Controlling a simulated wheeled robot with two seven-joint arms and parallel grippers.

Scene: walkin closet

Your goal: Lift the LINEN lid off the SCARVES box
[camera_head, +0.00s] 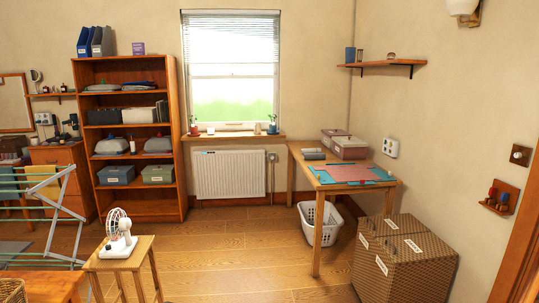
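Neither of my grippers is in view. No lettering is legible here, so I cannot tell which box is the SCARVES box or which lid is the LINEN lid. A large brown patterned box (403,268) stands on the floor at the lower right. Its top looks closed, and white labels (413,246) show on its top and left side. Two smaller lidded boxes (350,148) sit at the back of the wooden table. A grey box (117,175) and a green box (158,174) are on a low shelf of the bookcase.
The wooden table (294,158) holds a pink and teal mat (345,173); a white basket (320,222) is beneath it. A stool (140,251) with a white fan (118,235) and a drying rack (52,222) stand left. The middle floor (235,245) is clear.

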